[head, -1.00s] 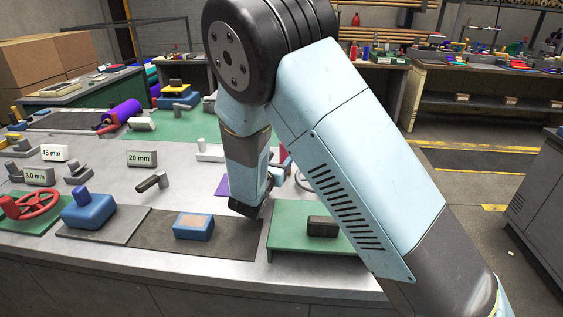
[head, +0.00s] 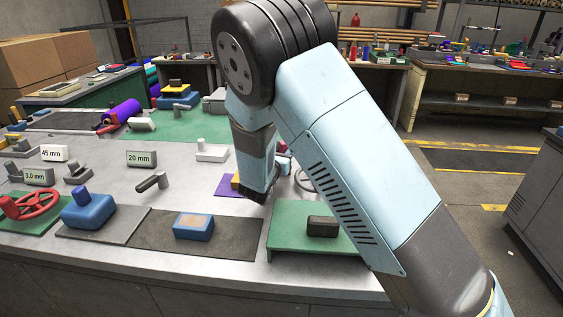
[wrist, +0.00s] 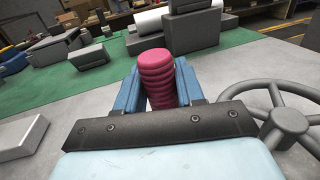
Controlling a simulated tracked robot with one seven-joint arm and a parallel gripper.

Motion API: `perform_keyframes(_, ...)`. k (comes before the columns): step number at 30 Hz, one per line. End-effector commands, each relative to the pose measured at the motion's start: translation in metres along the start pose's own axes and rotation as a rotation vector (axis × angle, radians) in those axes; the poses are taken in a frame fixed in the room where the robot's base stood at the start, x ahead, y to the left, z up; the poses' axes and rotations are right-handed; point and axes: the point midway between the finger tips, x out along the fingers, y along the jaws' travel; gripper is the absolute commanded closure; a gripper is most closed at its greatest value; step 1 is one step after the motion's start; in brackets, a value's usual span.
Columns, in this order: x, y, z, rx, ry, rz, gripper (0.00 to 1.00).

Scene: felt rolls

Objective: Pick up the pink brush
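In the wrist view, the pink, ribbed, rounded thing (wrist: 157,75), which I take to be the pink brush, stands upright in the middle of the picture. My gripper (wrist: 160,88) has its two blue fingers apart, one on each side of it. A narrow light gap shows between the left finger and the pink ribs; contact on the right side is unclear. The lower part of the pink thing is hidden by my gripper's dark front plate. In the head view, my arm hides most of this area, and only a small pinkish bit shows beyond my wrist.
A grey handwheel (wrist: 287,122) lies close on the right in the wrist view. A grey block (wrist: 20,137) is at left, and grey parts stand on green felt (wrist: 235,52) behind. In the head view, a blue block (head: 193,226) and a dark block (head: 322,226) lie nearer the front edge.

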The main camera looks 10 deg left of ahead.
Motion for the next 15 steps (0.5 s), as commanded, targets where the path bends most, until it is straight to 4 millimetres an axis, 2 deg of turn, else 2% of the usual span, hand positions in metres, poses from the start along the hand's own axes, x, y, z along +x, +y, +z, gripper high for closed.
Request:
perform_keyframes(1,-0.0001,0.0001,0.0000,0.000,0.000,0.000,0.68)
perform_keyframes(11,-0.0003,0.0002,0.0001,0.000,0.000,0.000,0.98)
perform_keyframes(15,-0.0003,0.0002,0.0003,0.000,0.000,0.000,0.98)
